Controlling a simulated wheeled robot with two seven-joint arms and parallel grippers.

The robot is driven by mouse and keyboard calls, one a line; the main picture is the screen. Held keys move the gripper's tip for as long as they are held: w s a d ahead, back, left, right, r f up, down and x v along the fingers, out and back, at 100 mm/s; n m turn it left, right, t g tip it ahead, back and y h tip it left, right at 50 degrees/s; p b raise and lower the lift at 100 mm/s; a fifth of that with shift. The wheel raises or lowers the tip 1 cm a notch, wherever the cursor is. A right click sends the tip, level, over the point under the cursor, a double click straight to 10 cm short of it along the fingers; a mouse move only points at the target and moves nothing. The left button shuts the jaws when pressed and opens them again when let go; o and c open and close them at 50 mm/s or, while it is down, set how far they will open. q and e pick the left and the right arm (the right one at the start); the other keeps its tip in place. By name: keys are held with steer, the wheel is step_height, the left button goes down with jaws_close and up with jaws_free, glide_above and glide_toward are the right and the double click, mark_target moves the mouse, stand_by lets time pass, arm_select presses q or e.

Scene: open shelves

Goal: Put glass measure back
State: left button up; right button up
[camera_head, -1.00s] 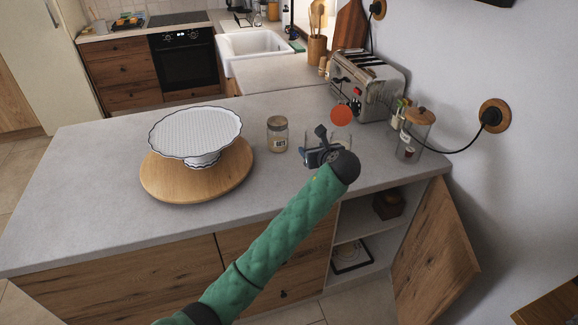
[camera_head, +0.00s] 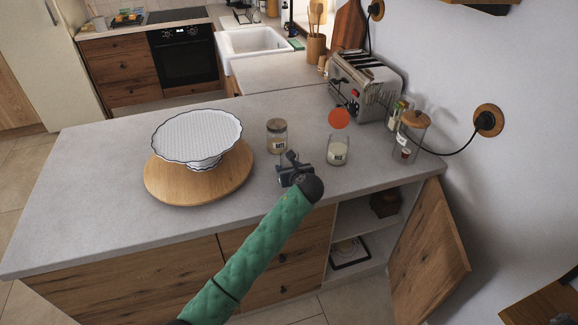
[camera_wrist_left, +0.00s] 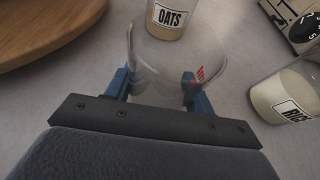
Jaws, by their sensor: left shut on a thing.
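The glass measure (camera_wrist_left: 172,68) is a clear glass vessel with red marks, seen in the left wrist view between blue fingers. My left gripper (camera_wrist_left: 155,88) is shut on it. In the head view my left gripper (camera_head: 291,165) is over the front of the counter, just in front of the oats jar; the glass itself is hard to make out there. The open cabinet (camera_head: 364,222) below the counter's right end has shelves holding a dark box (camera_head: 386,204) and a flat dark-framed item (camera_head: 349,252). My right gripper is out of view.
The oats jar (camera_head: 277,137) and rice jar (camera_head: 338,150) stand close to the gripper. A cake stand (camera_head: 197,135) on a round board (camera_head: 165,183) is left. A toaster (camera_head: 362,85) and lidded jar (camera_head: 411,138) are right. The cabinet door (camera_head: 430,245) hangs open.

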arm_select(q)
steer(key=shift+f, duration=0.1)
steer(key=o, duration=1)
steer(key=shift+o, duration=0.2)
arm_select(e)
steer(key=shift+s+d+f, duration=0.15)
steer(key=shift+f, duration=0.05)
arm_select(q)
steer(key=shift+s+d, duration=0.1)
steer(key=shift+s, duration=0.1)
steer(key=b+v, duration=0.3)
steer(key=v, duration=0.7)
steer(key=shift+s+d+r, duration=0.1)
steer(key=shift+s+r, duration=0.15)
steer(key=shift+s, duration=0.05)
steer(key=shift+s+d+r, duration=0.1)
steer(key=shift+s+r, duration=0.1)
steer(key=shift+s, duration=0.15)
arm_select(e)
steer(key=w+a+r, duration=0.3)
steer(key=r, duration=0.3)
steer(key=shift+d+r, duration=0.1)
